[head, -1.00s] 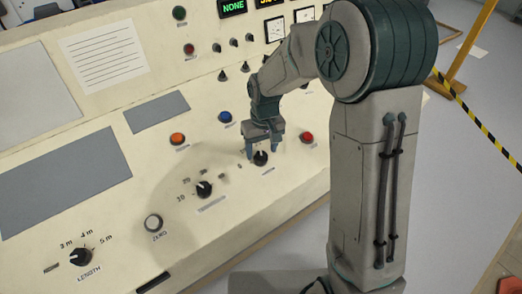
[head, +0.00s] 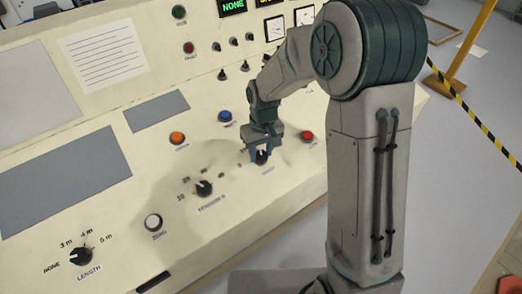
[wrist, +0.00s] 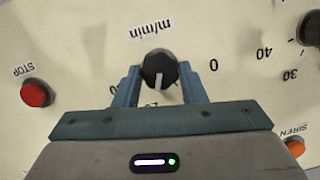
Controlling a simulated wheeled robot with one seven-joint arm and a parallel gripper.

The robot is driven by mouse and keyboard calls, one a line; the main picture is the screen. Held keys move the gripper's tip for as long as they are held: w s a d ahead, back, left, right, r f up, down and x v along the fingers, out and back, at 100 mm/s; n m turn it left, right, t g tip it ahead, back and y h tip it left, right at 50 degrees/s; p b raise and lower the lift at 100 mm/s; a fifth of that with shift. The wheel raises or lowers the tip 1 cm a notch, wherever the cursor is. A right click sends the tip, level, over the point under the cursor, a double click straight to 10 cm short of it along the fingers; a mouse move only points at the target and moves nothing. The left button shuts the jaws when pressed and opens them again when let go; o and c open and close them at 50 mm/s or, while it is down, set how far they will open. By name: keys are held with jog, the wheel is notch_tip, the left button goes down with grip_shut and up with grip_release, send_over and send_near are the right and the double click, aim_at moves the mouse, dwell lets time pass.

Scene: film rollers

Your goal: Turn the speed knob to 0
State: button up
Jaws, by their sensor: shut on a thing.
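The speed knob is a black round knob (wrist: 158,66) with a white pointer line, beside the label "m/min", which appears upside down in the wrist view. A printed 0 (wrist: 213,65) lies to its right there. The white line points down in that view, toward my gripper's body, not at the 0. My gripper (head: 261,155) is shut on the knob, with one blue-grey finger on each side. In the head view the knob (head: 262,158) is partly covered by the fingers, and its pointer is hard to read.
A red STOP button (wrist: 35,93) sits to one side and an orange SIREN button (wrist: 295,147) to the other. In the head view, a blue button (head: 225,117), a second black knob (head: 204,188), a white button (head: 153,222) and the LENGTH knob (head: 80,256) share the sloping panel.

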jog(key=n, duration=0.2)
jog(key=n+b, duration=0.1)
jog(key=n, duration=0.2)
jog(key=shift+s+a+t+h+b, duration=0.1)
jog(key=shift+a+t+h+b, duration=0.05)
jog(key=shift+t+h+b, duration=0.2)
jog(key=n+t, duration=0.1)
jog(key=n, duration=0.3)
jog(key=shift+s+h, duration=0.1)
jog(key=shift+h, duration=0.25)
jog(key=n+t, duration=0.1)
jog(key=n, duration=0.4)
jog(key=shift+s+a+n, duration=0.1)
jog(key=shift+s+n, duration=0.05)
jog(key=shift+n, duration=0.25)
jog(key=shift+n+t, duration=0.55)
jog(key=shift+n, duration=1.65)
jog(key=o, duration=1)
jog(key=shift+s, duration=0.1)
jog(key=shift+p, duration=0.3)
jog(key=d+p+v, duration=0.1)
jog(key=p+v, duration=0.1)
jog(key=v, duration=1.1)
jog(key=shift+a+r+p, duration=0.35)
jog(key=shift+r+p, duration=0.05)
